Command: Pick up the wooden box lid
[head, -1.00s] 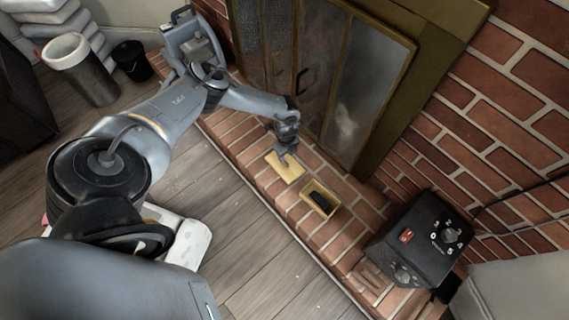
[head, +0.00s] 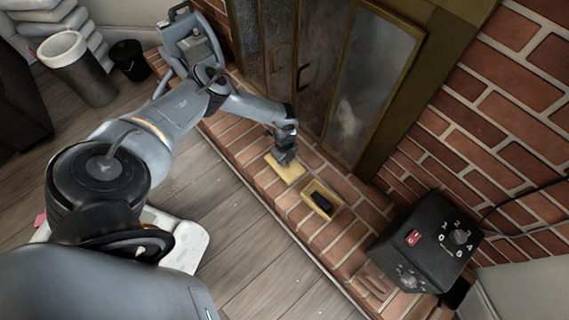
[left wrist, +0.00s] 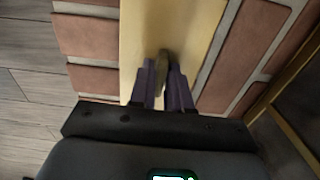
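The wooden box lid (head: 290,174) is a flat, pale yellow rectangle lying on the brick hearth. It fills the upper middle of the left wrist view (left wrist: 190,35). My left gripper (head: 283,160) is over the lid, at its far part in the head view. In the left wrist view its purple fingers (left wrist: 163,85) point at the lid and stand close together. A narrow brownish piece shows between them; whether they grip it is unclear. The open wooden box (head: 312,206) sits just right of the lid, with a dark object (head: 323,203) inside. My right gripper is not in view.
The fireplace's glass doors (head: 365,85) stand close behind the hearth. A black heater-like box with dials (head: 425,240) stands at the right end of the hearth. A dark bin (head: 130,60) and a tall cylindrical container (head: 80,68) are at the left.

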